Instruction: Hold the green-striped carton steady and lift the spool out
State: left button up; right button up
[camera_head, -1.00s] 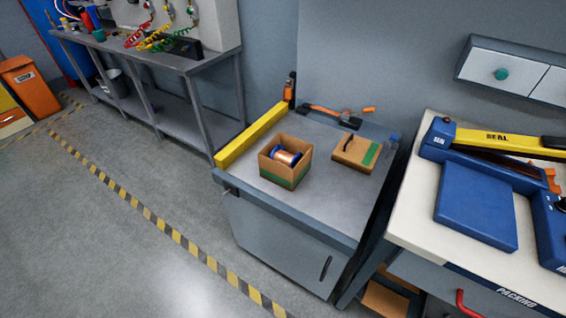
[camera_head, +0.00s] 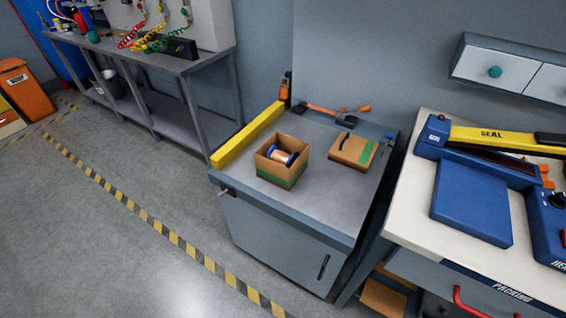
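The green-striped carton (camera_head: 279,174) stands open at the top on the grey cabinet top, near its left side. A green band runs round its lower walls. The spool (camera_head: 284,157), copper-coloured with blue flanges, lies inside the carton and shows through the open top; its lower part is hidden by the carton walls. Neither of my grippers is in view.
A flat brown box or lid (camera_head: 350,150) with a green stripe lies right of the carton. A yellow bar (camera_head: 248,134) edges the cabinet top (camera_head: 320,194) on the left. Tools (camera_head: 335,111) lie behind. A packing bench with a blue sealer (camera_head: 470,203) stands right.

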aim_at(274, 153)
jog(key=j+z, duration=0.1)
jog(key=z, duration=0.25)
jog(key=j+z, duration=0.1)
jog(key=z, duration=0.3)
jog(key=i+j+z, duration=0.1)
jog(key=z, duration=0.25)
jog(key=j+z, duration=0.25)
jog(key=j, duration=0.25)
jog(key=j+z, duration=0.25)
jog(key=j, duration=0.25)
jog(key=k+j+z, duration=0.15)
jog(key=j+z, duration=0.15)
jog(key=j, duration=0.2)
jog(key=k+j+z, duration=0.25)
jog(key=j, duration=0.2)
jog(key=i, duration=0.1)
